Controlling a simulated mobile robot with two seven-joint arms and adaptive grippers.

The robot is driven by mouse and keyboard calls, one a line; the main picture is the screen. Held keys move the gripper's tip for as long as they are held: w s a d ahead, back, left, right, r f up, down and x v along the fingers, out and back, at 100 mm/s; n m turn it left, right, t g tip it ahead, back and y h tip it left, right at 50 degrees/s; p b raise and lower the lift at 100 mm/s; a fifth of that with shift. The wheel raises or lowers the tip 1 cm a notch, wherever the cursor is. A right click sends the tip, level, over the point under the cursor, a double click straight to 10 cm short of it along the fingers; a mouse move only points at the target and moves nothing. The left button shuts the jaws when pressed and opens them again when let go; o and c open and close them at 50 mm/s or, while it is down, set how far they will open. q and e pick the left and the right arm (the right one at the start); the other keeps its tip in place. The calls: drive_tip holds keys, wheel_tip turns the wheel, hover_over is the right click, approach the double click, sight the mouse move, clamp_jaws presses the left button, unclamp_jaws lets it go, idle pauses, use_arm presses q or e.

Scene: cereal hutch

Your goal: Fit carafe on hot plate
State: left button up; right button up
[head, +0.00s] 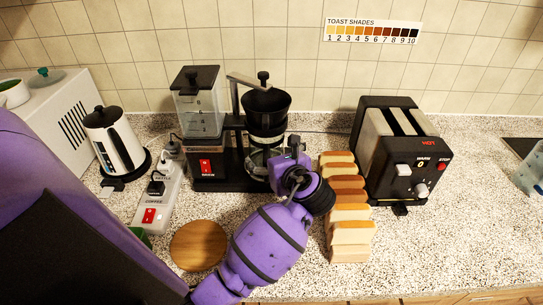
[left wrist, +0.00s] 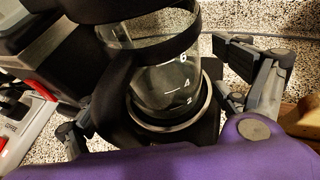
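The glass carafe (head: 262,158) stands under the black filter basket (head: 266,108) of the coffee maker (head: 232,187), partly hidden by my left gripper (head: 282,165). In the left wrist view the carafe (left wrist: 172,85) shows its 2, 4 and 6 marks, a black band and a black handle (left wrist: 113,90). Its bottom lies within the pale rim of the hot plate (left wrist: 206,108) and looks upright; I cannot tell if it is fully flat. My left gripper is open, with its fingers spread apart on either side of the carafe and handle. My right gripper is not in view.
A row of bread slices (head: 347,215) and a toaster (head: 392,150) stand right of my left arm. A power strip (head: 158,195), kettle (head: 112,140) and round wooden board (head: 198,245) are on the left. The counter at right front is clear.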

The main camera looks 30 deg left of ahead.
use_arm(q)
drive_tip(key=shift+r, duration=0.2)
drive_tip(key=v, duration=1.2)
